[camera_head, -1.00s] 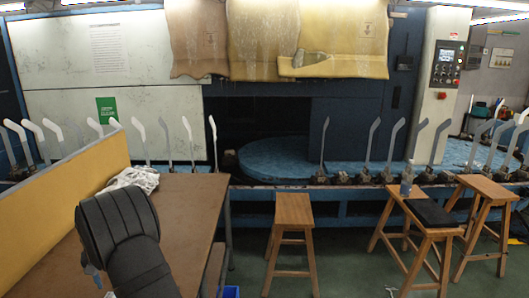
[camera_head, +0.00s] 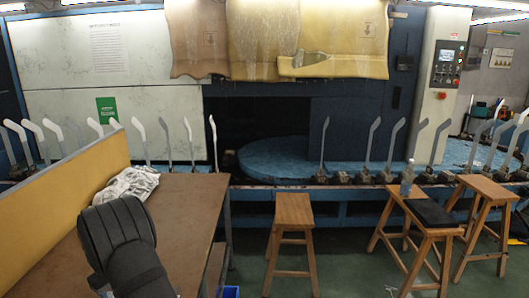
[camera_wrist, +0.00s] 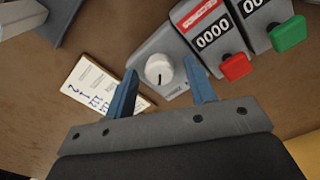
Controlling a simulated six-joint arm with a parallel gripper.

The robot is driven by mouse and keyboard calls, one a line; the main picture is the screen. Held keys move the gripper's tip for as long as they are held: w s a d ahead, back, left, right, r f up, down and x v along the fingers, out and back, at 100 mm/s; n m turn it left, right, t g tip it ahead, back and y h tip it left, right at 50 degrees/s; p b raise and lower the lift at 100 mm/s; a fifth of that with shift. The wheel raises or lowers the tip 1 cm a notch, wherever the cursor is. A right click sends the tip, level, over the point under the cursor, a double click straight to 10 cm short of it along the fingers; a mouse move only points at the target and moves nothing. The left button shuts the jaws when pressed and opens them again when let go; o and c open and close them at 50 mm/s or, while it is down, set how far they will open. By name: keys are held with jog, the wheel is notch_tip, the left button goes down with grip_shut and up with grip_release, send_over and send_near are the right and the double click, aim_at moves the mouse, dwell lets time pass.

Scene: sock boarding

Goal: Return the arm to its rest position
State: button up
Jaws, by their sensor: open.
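My gripper (camera_wrist: 162,92) shows in the wrist view with its two blue fingers apart and nothing between them. Beyond the fingers lies a grey device with a white knob (camera_wrist: 159,69); I cannot tell how far below the fingers it is. In the head view my black arm is at the lower left, over the brown table (camera_head: 190,215), and the gripper is hidden there.
A white cloth pile (camera_head: 128,184) lies on the table beside a yellow partition (camera_head: 70,200). The wrist view shows counters with a red button (camera_wrist: 236,67) and a green button (camera_wrist: 288,34), and a paper card (camera_wrist: 92,85). Wooden stools (camera_head: 293,210) stand right of the table.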

jog(key=n, duration=0.5)
jog(key=shift+n, duration=0.3)
jog(key=n, duration=0.5)
jog(key=o, duration=1.1)
jog(key=d+r+m+y, duration=0.2)
jog(key=d+r, duration=0.2)
jog(key=r, duration=0.6)
jog(key=d+r+m+y, duration=0.1)
jog(key=d+r, duration=0.4)
jog(key=r, duration=0.5)
jog(key=d+r+m+y, duration=0.2)
jog(key=d+r, duration=0.2)
jog(key=r, duration=0.6)
jog(key=x, duration=0.9)
jog(key=shift+s+f, duration=0.15)
jog(key=shift+f, duration=0.25)
